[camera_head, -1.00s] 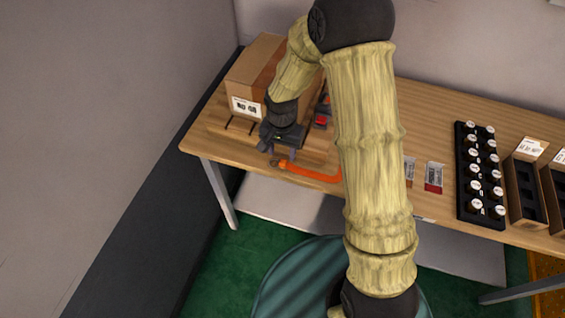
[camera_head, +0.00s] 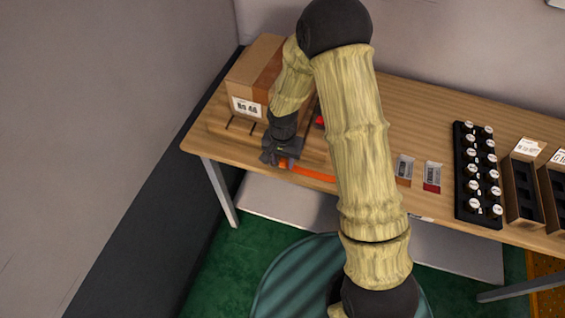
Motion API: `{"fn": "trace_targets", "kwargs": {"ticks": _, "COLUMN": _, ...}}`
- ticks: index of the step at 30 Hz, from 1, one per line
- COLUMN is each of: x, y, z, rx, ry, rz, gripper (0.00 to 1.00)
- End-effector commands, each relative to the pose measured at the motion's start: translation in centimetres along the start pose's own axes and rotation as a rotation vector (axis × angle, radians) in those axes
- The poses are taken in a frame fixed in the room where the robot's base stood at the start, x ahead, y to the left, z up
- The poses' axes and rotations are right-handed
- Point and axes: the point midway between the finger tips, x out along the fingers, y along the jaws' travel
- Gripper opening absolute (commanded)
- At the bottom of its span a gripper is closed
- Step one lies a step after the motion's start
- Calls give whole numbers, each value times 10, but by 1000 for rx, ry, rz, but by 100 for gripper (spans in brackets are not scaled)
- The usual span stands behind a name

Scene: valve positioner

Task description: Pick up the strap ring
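An orange strap (camera_head: 314,173) lies near the front edge of the wooden table, at the left part. In the head view its left end, where a small ring showed a second ago, is now covered by my gripper (camera_head: 278,162). My gripper points down at that end, right at the table's front edge. The fingers are dark and small here, so I cannot tell whether they are open or closed on the ring. The strap's right end is hidden behind my arm.
A cardboard box (camera_head: 252,75) stands behind my gripper at the back left. A red item (camera_head: 320,121) is partly hidden by my arm. Small packets (camera_head: 432,177), a black rack (camera_head: 465,190) of white-capped bottles and open cartons (camera_head: 520,195) stand to the right.

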Motion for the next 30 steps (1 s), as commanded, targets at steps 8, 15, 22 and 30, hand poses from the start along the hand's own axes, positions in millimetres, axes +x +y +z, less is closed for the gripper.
{"fn": "trace_targets", "kwargs": {"ticks": 8, "x": 0, "y": 0, "z": 0, "rx": 0, "ry": 0, "rz": 0, "gripper": 0}}
{"fn": "trace_targets", "kwargs": {"ticks": 15, "x": -2, "y": 0, "z": 0, "rx": 0, "ry": 1, "rz": -1, "gripper": 0}}
{"fn": "trace_targets", "kwargs": {"ticks": 22, "x": -25, "y": 0, "z": -1, "rx": 2, "ry": 3, "rz": -3, "gripper": 0}}
{"fn": "trace_targets", "kwargs": {"ticks": 30, "x": -74, "y": 0, "z": -1, "rx": 2, "ry": 4, "rz": -3, "gripper": 0}}
